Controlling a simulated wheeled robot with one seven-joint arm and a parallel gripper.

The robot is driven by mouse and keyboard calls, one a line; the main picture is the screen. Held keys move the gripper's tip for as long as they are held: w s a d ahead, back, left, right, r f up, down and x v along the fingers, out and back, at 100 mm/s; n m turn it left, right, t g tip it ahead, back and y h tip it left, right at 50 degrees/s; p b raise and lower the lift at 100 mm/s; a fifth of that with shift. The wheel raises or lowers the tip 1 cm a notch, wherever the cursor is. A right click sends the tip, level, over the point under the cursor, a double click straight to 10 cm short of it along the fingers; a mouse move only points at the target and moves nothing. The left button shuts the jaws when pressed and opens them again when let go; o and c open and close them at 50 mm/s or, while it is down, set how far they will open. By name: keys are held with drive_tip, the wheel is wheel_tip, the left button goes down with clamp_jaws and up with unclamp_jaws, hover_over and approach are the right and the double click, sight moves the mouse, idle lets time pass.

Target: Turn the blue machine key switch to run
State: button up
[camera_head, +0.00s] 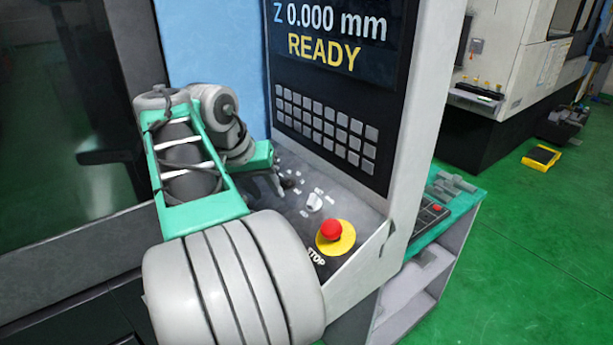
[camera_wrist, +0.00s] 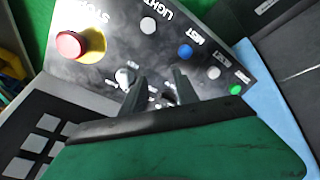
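The blue machine (camera_head: 212,45) has a sloping grey control panel below its screen. My gripper (camera_head: 278,185) is over the left part of this panel, pointing down at it. In the wrist view, my gripper (camera_wrist: 160,77) has its two dark fingers spread apart with a gap between them. A small dark knob, apparently the key switch (camera_wrist: 169,97), shows low in that gap, nearer the right finger. A dark knob also shows beside the fingers in the head view (camera_head: 290,183). Its setting and any contact with the fingers cannot be made out.
A white rotary knob (camera_wrist: 125,75) stands close beside the left finger. A red stop button (camera_head: 331,230) on a yellow base is farther right. Blue (camera_wrist: 185,51), green (camera_wrist: 236,89) and white buttons lie along the panel. The screen (camera_head: 335,30) and keypad (camera_head: 325,127) rise behind.

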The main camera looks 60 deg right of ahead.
sight(312, 196)
drive_tip(key=s+d+r+m+g, duration=0.1)
drive_tip(key=s+d+r+m, duration=0.25)
drive_tip(key=s, duration=0.25)
drive_tip(key=shift+y, duration=0.4)
drive_tip(key=b+x, duration=0.1)
drive_tip(key=x, duration=0.1)
drive_tip(key=b+x, duration=0.1)
drive_tip(key=x, duration=0.2)
drive_tip(key=b+x, duration=0.1)
drive_tip(key=x, duration=0.2)
drive_tip(key=shift+d, duration=0.35)
drive_tip(key=shift+c, duration=0.6)
clamp_jaws()
drive_tip(key=shift+d, duration=0.1)
